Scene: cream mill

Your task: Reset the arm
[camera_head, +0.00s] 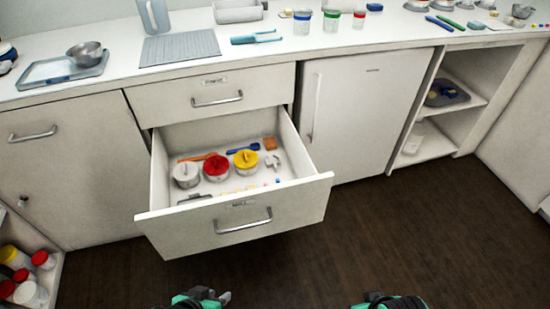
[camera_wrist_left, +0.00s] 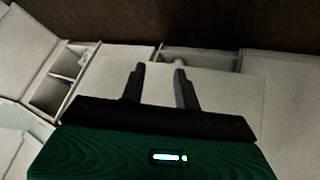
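My left gripper (camera_head: 212,297) shows at the bottom edge of the head view, low over the dark floor and in front of the open drawer. In the left wrist view its two dark fingers (camera_wrist_left: 159,88) stand apart with nothing between them. My right arm (camera_head: 388,301) shows at the bottom edge, right of the left one. Its fingertips cannot be made out. Both arms are apart from the furniture in the head view.
An open drawer (camera_head: 240,225) juts out, holding lidded pots in red (camera_head: 216,167), yellow (camera_head: 246,161) and white (camera_head: 186,174). The counter (camera_head: 300,55) above carries trays, a bowl (camera_head: 86,53) and jars. An open shelf (camera_head: 432,145) stands at right. The floor (camera_head: 400,230) is clear.

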